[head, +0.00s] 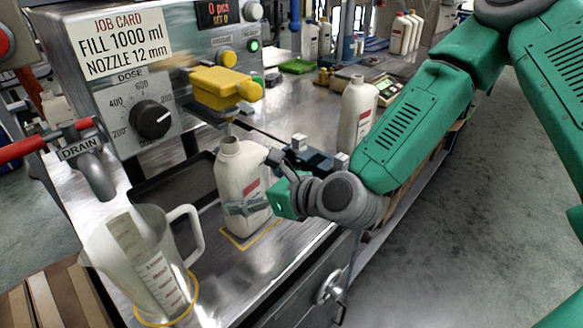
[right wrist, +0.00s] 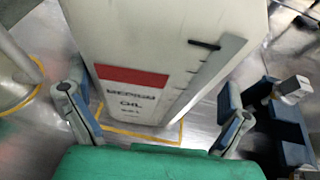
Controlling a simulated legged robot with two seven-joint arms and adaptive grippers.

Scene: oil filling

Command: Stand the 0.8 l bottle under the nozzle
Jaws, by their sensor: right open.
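A white oil bottle (head: 240,180) with a red-banded label stands upright on a yellow-outlined square on the steel bench. Its open mouth is below the yellow nozzle block (head: 222,88); I cannot tell whether it is exactly in line. My right gripper (head: 247,206) is at the bottle's lower half. In the right wrist view the bottle (right wrist: 160,50) fills the space between the two fingers (right wrist: 155,122), which stand open on either side of it. The small size print on the label is unreadable. My left gripper is not in view.
A clear measuring jug (head: 140,262) stands front left on a yellow ring. A dark tray (head: 172,190) lies behind the bottle. Another white bottle (head: 357,112) stands farther back right. The control box (head: 110,80) bears a job card and dose dial. A red-handled drain tap (head: 95,170) is at left.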

